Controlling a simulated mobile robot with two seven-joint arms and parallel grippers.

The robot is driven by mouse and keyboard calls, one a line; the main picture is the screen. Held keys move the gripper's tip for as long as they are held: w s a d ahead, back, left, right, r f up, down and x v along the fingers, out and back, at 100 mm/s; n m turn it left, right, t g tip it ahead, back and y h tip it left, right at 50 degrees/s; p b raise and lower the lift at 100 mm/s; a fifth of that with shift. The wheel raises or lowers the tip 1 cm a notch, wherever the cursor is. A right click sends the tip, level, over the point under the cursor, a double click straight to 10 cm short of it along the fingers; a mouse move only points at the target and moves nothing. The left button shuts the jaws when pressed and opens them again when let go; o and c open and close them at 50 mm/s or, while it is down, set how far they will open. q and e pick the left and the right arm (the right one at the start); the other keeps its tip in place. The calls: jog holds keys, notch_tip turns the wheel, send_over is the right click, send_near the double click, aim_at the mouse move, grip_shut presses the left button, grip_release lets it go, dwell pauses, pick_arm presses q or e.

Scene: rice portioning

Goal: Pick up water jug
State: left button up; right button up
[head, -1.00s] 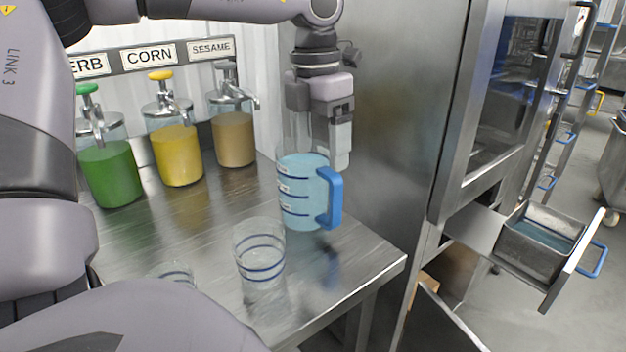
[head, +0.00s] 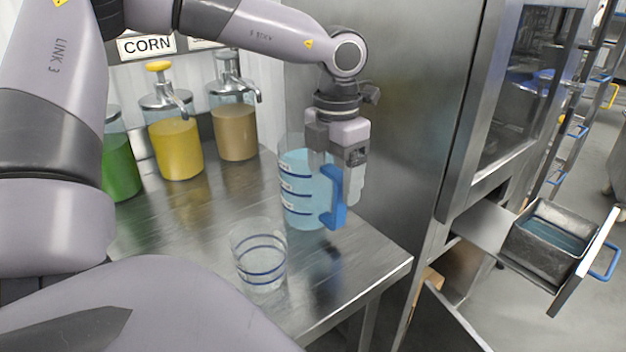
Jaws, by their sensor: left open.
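The water jug (head: 299,190) is a clear jug of light blue water with dark blue level lines and a blue handle (head: 333,200) on its right side. It stands upright near the right end of the steel table. My left gripper (head: 342,190) is open and points down at the handle side of the jug. Its fingers are at the height of the handle and partly overlap it. I cannot tell whether they touch it. My right gripper is not in view.
An empty clear measuring cup (head: 259,262) with blue lines stands in front of the jug on the steel table (head: 190,235). Green, yellow (head: 175,150) and tan (head: 235,132) pump dispensers stand at the back. A steel cabinet is close on the right, with an open drawer holding a metal pan (head: 543,245).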

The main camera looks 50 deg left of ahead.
pick_arm(q)
jog(key=c, duration=1.4)
jog(key=shift+w+r, duration=0.1)
grip_shut()
jog(key=shift+r, duration=0.1)
